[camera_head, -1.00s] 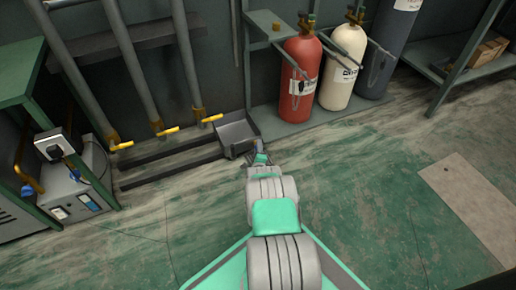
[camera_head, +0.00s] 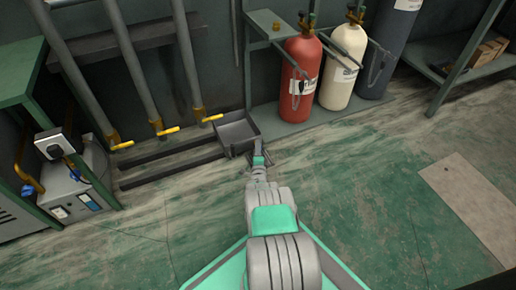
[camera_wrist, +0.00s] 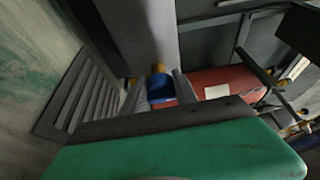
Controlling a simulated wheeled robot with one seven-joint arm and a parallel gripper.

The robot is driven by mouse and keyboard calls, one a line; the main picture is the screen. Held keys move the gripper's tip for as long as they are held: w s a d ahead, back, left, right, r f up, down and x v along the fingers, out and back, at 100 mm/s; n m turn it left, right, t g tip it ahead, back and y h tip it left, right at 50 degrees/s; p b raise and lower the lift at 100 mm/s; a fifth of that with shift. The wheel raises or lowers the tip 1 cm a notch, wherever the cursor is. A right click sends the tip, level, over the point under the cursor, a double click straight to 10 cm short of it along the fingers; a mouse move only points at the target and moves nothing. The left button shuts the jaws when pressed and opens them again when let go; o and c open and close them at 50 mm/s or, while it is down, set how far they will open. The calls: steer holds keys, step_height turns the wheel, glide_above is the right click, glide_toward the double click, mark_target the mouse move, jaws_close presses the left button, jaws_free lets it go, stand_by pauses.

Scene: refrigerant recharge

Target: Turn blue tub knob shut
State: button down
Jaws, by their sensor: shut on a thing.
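The blue knob (camera_wrist: 160,90) shows in the wrist view, with a brass-yellow part (camera_wrist: 157,68) just beyond it. My gripper (camera_wrist: 158,92) has one finger on each side of the knob and is shut on it. The fingers and the green wrist housing cover part of the knob. In the head view my gripper (camera_head: 258,148) is at the front right edge of a grey open tub (camera_head: 238,132) on the floor. The knob cannot be made out there.
A red cylinder (camera_head: 300,80), a cream cylinder (camera_head: 342,68) and a dark cylinder (camera_head: 386,45) stand behind to the right. Pipes with yellow valve handles (camera_head: 167,131) are at the left. The green floor (camera_head: 370,180) at the right is clear.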

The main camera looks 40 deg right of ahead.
steer(key=c, duration=1)
jaws_free()
